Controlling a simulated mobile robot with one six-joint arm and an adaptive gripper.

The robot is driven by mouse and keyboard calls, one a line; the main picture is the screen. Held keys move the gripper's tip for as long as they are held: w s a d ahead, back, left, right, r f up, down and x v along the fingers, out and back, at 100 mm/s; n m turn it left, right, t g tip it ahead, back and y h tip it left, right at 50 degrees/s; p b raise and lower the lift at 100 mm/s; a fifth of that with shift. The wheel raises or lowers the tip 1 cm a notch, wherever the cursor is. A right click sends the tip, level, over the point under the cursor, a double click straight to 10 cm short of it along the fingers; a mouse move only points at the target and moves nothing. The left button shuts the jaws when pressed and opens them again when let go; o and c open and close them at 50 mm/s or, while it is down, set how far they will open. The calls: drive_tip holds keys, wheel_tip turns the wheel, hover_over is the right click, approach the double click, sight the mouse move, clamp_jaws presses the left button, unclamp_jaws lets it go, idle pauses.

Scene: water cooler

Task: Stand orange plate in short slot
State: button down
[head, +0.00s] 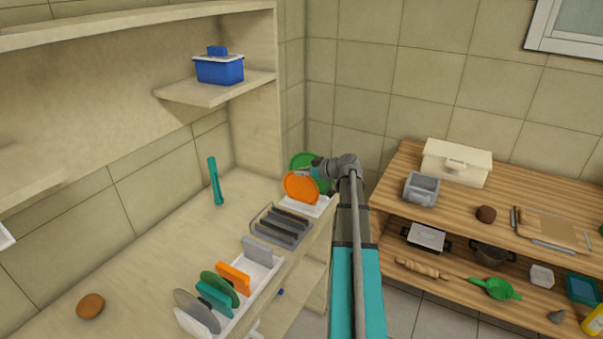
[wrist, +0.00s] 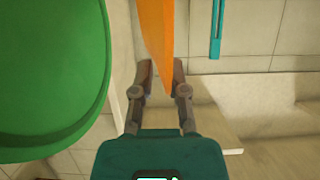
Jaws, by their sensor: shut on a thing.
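The orange plate (head: 300,188) is upright at the far right end of the counter, above or at a small white rack (head: 317,208). In the wrist view the orange plate (wrist: 156,32) is edge-on between the fingers of my gripper (wrist: 164,78), which are shut on it. My gripper (head: 318,172) also shows at the plate's right side in the head view. A green plate (head: 302,159) stands just behind it; it fills the left of the wrist view (wrist: 45,70). I cannot tell whether the orange plate touches the rack, and no short slot is clearly visible.
A grey rack with dark dividers (head: 272,236) sits nearer on the counter. A white rack (head: 262,278) holds several upright plates and boards. A teal stick-like object (head: 215,181) stands near the wall. A shelf (head: 205,94) with a blue box (head: 219,70) hangs above.

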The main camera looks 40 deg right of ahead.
drive_tip(key=shift+f, duration=0.15)
drive_tip(key=c, duration=0.6)
unclamp_jaws()
drive_tip(key=o, duration=0.6)
drive_tip(key=shift+s, duration=0.15)
drive_tip(key=p+v, duration=0.3)
drive_tip(key=v, duration=0.6)
drive_tip(key=shift+s+d+p, duration=0.2)
drive_tip(key=shift+s+p, duration=0.1)
drive_tip(key=shift+p, duration=0.05)
idle(0.8)
drive_tip(key=shift+s+r, duration=0.1)
drive_tip(key=shift+r, duration=0.25)
